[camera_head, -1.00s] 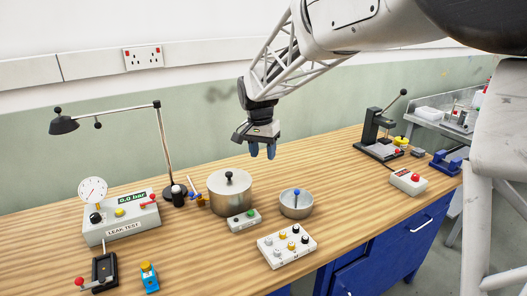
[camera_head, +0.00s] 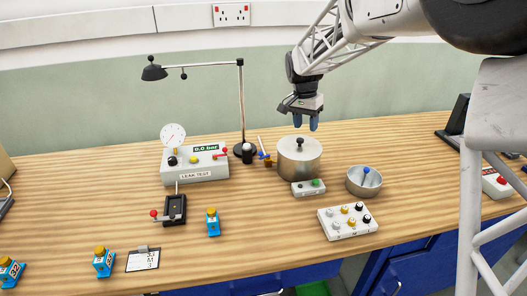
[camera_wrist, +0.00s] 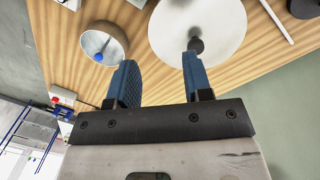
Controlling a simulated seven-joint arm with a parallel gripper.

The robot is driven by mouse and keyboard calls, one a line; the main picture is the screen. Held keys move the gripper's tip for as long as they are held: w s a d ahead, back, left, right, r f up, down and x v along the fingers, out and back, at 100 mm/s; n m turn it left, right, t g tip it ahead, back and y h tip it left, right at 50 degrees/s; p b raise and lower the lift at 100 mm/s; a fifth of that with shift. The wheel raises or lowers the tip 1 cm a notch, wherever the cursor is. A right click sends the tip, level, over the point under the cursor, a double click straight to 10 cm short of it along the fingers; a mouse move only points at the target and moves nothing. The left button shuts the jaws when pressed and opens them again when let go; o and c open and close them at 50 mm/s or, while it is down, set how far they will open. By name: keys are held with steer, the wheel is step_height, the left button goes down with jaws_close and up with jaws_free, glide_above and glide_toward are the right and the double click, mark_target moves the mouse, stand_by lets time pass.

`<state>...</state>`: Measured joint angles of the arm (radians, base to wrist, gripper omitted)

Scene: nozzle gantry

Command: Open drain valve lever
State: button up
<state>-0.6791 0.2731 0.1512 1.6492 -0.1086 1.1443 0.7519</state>
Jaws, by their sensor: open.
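A small brass-coloured valve with a blue lever (camera_head: 262,147) sits on the left side of a metal pot (camera_head: 299,163); the lever points up and leans left. The pot has a lid with a black knob and also shows in the wrist view (camera_wrist: 225,25). No label marks the valve, so I cannot tell for sure that it is the drain valve. My gripper (camera_head: 307,125) is open and empty, above the pot and to the right of the lever. In the wrist view its two blue fingers (camera_wrist: 160,68) are apart; the lever is not seen there.
A leak test box (camera_head: 197,165) with a gauge and a red-knobbed lever stands left of the pot. A desk lamp (camera_head: 241,110) rises close behind the valve. A green-button box (camera_head: 308,188), a bowl (camera_head: 364,182) and a knob panel (camera_head: 347,222) lie in front and right.

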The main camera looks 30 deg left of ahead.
steer(key=s+a+f+n, duration=0.1)
steer(key=a+f, duration=0.3)
steer(key=a, duration=0.4)
steer(key=s+a+f+n, duration=0.1)
steer(key=a+f, duration=0.4)
steer(key=a, duration=0.4)
steer(key=shift+a+h, duration=0.3)
steer(key=shift+h, duration=0.1)
steer(key=shift+s, duration=0.1)
steer(key=shift+f, duration=0.1)
steer(key=shift+d+f, duration=0.25)
steer(key=shift+f, duration=1)
steer(key=shift+d+f, duration=0.3)
steer(key=shift+f, duration=0.95)
steer(key=shift+d+f, duration=0.25)
steer(key=shift+f, duration=1)
jaws_close()
